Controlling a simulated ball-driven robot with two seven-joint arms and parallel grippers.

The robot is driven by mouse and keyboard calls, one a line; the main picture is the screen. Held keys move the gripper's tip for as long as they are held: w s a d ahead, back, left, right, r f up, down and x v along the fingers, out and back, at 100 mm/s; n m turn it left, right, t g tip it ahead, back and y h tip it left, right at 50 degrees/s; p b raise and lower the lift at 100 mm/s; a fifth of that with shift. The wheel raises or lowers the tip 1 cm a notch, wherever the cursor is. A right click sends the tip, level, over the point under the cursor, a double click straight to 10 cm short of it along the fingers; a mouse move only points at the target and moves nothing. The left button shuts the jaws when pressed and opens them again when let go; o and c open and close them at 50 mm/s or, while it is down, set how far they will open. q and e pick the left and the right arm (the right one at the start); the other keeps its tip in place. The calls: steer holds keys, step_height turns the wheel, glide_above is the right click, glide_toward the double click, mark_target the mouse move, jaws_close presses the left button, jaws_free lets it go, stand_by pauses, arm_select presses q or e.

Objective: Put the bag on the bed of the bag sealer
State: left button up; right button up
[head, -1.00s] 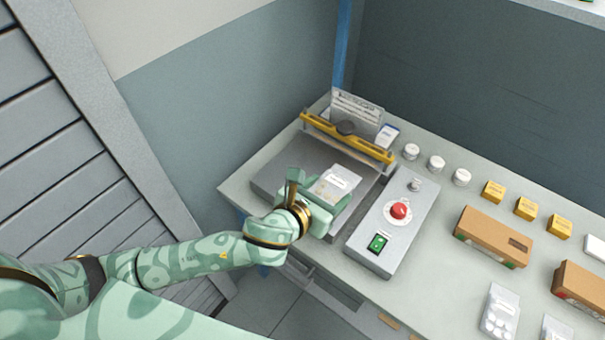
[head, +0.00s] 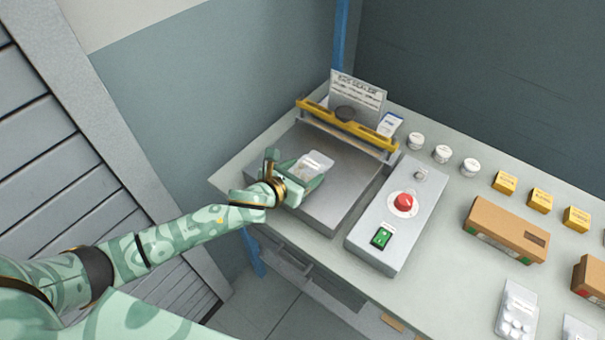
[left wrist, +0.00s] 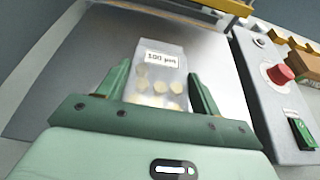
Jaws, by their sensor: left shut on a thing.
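The clear bag (head: 313,164) with a white label is in my left gripper (head: 297,175), over the front left part of the sealer's grey bed (head: 338,202). In the left wrist view the bag (left wrist: 158,75) holds several tan discs and its label reads "100 pcs". It lies between the two green fingers of the left gripper (left wrist: 162,95), which are shut on it. I cannot tell whether the bag touches the bed. The bag sealer has a raised yellow bar (head: 345,127) at the back of the bed. My right gripper is not in view.
A grey control box (head: 397,215) with a red button (head: 403,203) and green switch (head: 382,237) stands right of the bed. White jars (head: 442,154), yellow boxes (head: 540,199), brown cartons (head: 505,229) and another bag (head: 517,309) are farther right. A sign (head: 357,92) stands behind the bar.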

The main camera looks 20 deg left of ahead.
arm_select(q)
steer(key=o, duration=0.8)
steer(key=shift+o, duration=1.1)
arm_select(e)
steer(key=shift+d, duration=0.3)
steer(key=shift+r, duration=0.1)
arm_select(q)
steer(key=shift+s+a+r, duration=0.1)
steer(key=shift+s+r, duration=0.1)
steer(key=shift+s, duration=0.05)
steer(key=p+v, duration=0.3)
steer(key=v, duration=0.8)
steer(key=shift+s, duration=0.25)
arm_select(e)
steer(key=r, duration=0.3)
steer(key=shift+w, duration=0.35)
